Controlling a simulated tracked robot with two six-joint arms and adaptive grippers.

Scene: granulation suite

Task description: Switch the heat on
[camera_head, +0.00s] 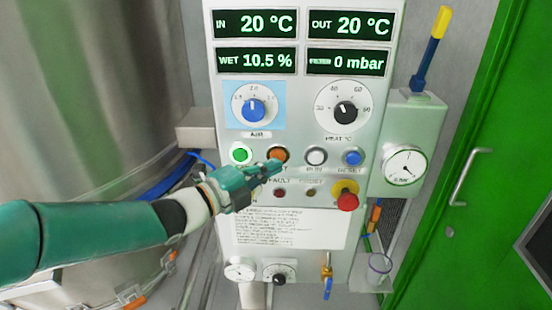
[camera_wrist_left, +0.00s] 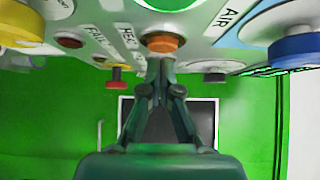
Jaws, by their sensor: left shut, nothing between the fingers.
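The orange heat button (camera_head: 278,154) is in the row of push-buttons on the control panel, second from left. Its label is mostly covered by my gripper in the head view. My left gripper (camera_head: 275,167) is shut and empty, with its fingertips at the lower edge of the button. In the left wrist view the orange button (camera_wrist_left: 161,44) is right ahead of the closed fingertips (camera_wrist_left: 160,66). I cannot tell whether they touch it. The display reads IN 20 °C and OUT 20 °C. The black heat dial (camera_head: 346,110) is above the buttons. My right gripper is not in view.
A green button (camera_head: 241,153) is left of the orange one; a white button (camera_head: 316,156) and a blue button (camera_head: 352,157) are to the right. A red emergency stop (camera_head: 347,201) sits lower right. The blue air dial (camera_head: 253,109) is above. A steel vessel (camera_head: 90,110) fills the left.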

